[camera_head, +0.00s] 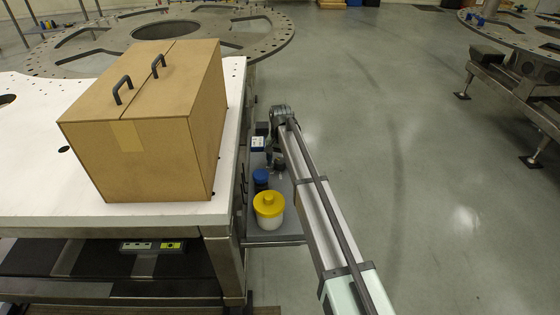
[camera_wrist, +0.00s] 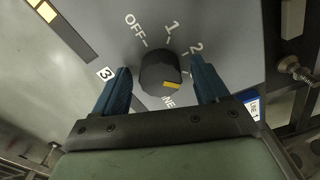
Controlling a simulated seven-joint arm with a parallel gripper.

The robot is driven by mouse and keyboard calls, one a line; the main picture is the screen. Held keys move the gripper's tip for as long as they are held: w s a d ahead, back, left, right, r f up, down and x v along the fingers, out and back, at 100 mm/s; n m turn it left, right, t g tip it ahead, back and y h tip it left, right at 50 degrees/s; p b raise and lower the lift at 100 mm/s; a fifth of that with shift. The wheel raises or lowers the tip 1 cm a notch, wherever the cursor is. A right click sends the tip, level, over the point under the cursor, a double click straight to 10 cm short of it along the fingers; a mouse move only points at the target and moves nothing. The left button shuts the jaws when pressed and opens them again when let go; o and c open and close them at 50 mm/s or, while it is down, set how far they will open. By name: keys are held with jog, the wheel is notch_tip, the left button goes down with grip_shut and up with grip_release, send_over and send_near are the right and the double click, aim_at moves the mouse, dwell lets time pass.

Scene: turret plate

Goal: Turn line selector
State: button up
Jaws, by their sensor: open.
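The line selector is a round black knob (camera_wrist: 160,72) with a yellow mark, on a grey panel (camera_wrist: 222,30) in the wrist view. Around it are printed OFF, 1, 2 and a partly hidden word ending in "NE". The yellow mark lies on the knob's lower right, below the 2 and above the "NE". My gripper (camera_wrist: 160,65) is open, with one blue finger on each side of the knob. A gap shows at the left finger; contact at the right is hard to judge. In the head view my arm reaches the side of the table, and the selector cannot be made out.
A cardboard box (camera_head: 148,125) with two black handles stands on the white table (camera_head: 35,175). A yellow-lidded white tub (camera_head: 269,212) and a blue-lidded container (camera_head: 261,177) sit on a low side shelf near my arm. A metal fitting (camera_wrist: 296,70) is right of the panel.

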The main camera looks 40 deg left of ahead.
aim_at(280, 161)
notch_tip(280, 161, up, 14)
dwell(0.6)
jog(key=shift+d+f, duration=0.1)
jog(key=shift+f, duration=0.05)
